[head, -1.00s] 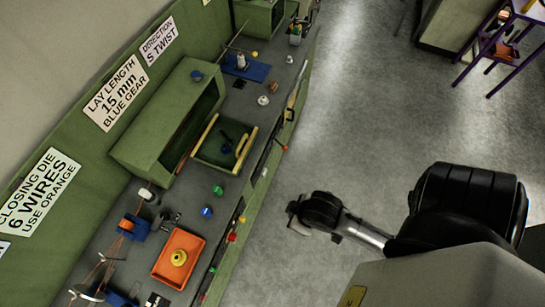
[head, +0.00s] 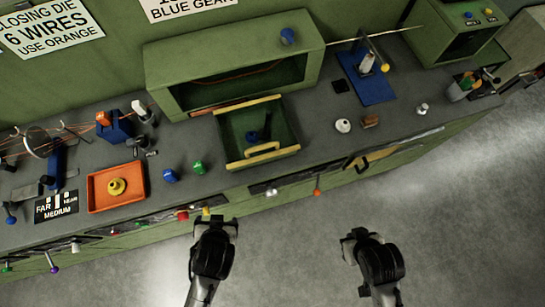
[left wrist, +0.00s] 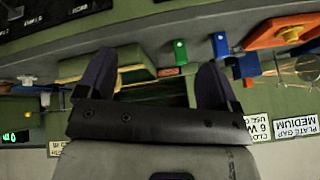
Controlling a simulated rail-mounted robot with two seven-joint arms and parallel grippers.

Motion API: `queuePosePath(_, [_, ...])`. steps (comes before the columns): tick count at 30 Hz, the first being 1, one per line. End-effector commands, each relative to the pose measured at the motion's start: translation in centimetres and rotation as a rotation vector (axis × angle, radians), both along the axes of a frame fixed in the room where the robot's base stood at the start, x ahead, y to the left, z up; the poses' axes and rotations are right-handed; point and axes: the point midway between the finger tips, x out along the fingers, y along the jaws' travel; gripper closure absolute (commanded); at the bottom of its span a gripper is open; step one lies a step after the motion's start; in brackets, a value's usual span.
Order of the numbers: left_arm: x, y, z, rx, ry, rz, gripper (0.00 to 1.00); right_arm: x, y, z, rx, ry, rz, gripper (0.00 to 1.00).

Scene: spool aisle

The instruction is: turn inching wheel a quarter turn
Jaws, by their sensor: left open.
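No part in view can be made out for certain as the inching wheel. A thin metal ring (head: 22,141) stands at the far left of the bench in the head view, with wires around it. My left gripper (head: 216,222) is just off the bench's front edge, below the green knob (head: 199,168). In the left wrist view my left gripper (left wrist: 155,78) is open, with nothing between its dark fingers. My right gripper (head: 361,236) is over the floor, away from the bench; its jaws are too small to read.
The bench holds an orange tray (head: 95,206) with a yellow spool (head: 116,187), a blue knob (head: 170,176), an open green box (head: 238,160) with yellow edges and a blue plate (head: 375,88). Coloured knobs line the front edge. The floor (head: 470,200) is clear.

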Motion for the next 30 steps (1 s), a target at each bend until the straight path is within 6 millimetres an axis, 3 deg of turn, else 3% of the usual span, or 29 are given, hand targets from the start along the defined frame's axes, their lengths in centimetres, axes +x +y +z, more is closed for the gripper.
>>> queuePosePath(1, [0.5, -0.8, -3.6, 0.012, -0.028, 0.004, 0.14, 0.0, 0.1, -4.0, 0.002, 0.000, 0.001, 1.00])
queuePosePath(9, [2.2, -4.6, -10.9, 0.077, -0.192, 0.036, 0.14, 0.0, 0.3, -13.9, 0.010, 0.000, 0.000, 1.00])
queuePosePath(21, [3.4, -10.7, -19.9, 0.136, -0.503, 0.063, 0.14, 0.0, 0.4, -28.6, 0.013, 0.000, -0.003, 1.00])
queuePosePath(30, [2.6, -15.1, -25.0, 0.140, -0.771, 0.070, 0.14, 0.0, 0.0, -39.0, 0.001, 0.001, 0.003, 1.00])
